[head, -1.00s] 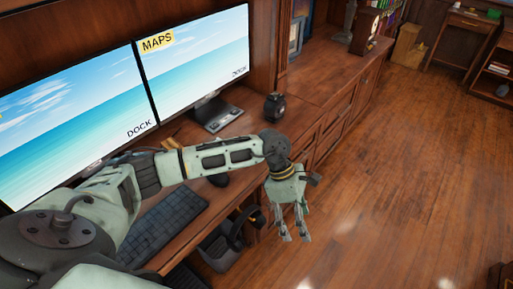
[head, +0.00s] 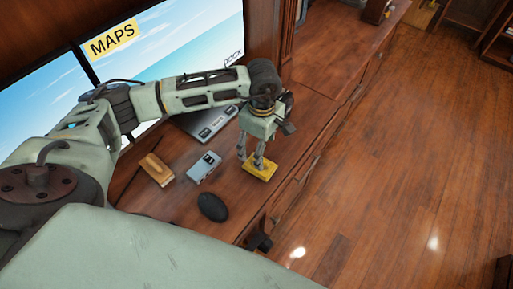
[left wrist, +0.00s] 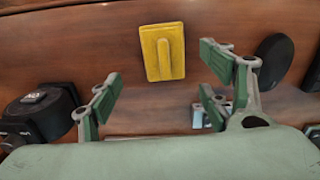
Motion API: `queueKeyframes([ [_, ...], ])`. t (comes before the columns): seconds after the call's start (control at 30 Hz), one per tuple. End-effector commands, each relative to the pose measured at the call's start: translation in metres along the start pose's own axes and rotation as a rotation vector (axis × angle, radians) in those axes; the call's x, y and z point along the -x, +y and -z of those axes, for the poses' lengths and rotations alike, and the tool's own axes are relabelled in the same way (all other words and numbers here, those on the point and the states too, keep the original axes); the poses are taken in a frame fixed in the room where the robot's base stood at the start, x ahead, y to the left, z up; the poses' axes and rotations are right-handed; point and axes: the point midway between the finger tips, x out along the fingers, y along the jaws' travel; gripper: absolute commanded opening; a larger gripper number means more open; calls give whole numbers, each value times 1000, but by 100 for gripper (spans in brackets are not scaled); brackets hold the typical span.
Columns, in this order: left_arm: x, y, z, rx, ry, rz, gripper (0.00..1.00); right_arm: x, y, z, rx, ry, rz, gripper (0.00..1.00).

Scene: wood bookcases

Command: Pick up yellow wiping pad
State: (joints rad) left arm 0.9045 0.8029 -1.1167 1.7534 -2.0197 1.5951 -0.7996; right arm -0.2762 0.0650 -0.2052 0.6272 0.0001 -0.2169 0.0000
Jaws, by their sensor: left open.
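The yellow wiping pad (head: 261,170) lies on the wooden desk near its front edge. It has a raised bar along its middle, seen in the left wrist view (left wrist: 162,52). My left gripper (head: 252,163) is open and empty, pointing down over the pad. In the left wrist view the pad shows beyond and between the open fingers (left wrist: 160,85), apart from them. The fingertips partly cover the pad in the head view. My right gripper is in neither view.
A black mouse (head: 212,207), a grey-blue device (head: 205,167) and a tan wooden-handled brush or block (head: 156,169) lie on the desk (head: 180,215) left of the pad. Monitors (head: 160,45) stand behind. The desk top to the right (head: 325,60) is largely clear.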

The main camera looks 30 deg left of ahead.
Motion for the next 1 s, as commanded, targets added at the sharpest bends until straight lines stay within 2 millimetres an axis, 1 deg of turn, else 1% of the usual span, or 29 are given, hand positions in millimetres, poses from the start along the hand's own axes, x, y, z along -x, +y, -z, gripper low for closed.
queueKeyframes([
  [0.13, -15, -1, -1, 0, -1, 4, 72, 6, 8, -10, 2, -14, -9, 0],
  [0.3, -33, -1, 0, 0, -1, 5, 72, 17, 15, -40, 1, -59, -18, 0],
  [0.4, -48, 0, 0, 1, -1, 6, 72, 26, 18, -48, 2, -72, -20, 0],
  [0.5, -64, 1, 0, 1, -1, 4, 72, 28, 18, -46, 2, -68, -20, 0],
  [0.6, -73, 1, 0, 0, -2, 3, 72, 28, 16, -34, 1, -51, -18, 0],
  [0.73, -76, 2, 0, -1, -1, 1, 72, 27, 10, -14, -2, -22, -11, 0],
  [0.83, -76, 2, 0, -1, -1, 1, 72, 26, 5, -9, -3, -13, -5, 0],
  [0.87, -76, 2, 0, -1, -1, 1, 71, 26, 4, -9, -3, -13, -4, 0],
  [1.0, -76, 2, 0, -1, -1, 1, 59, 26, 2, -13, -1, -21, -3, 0],
])
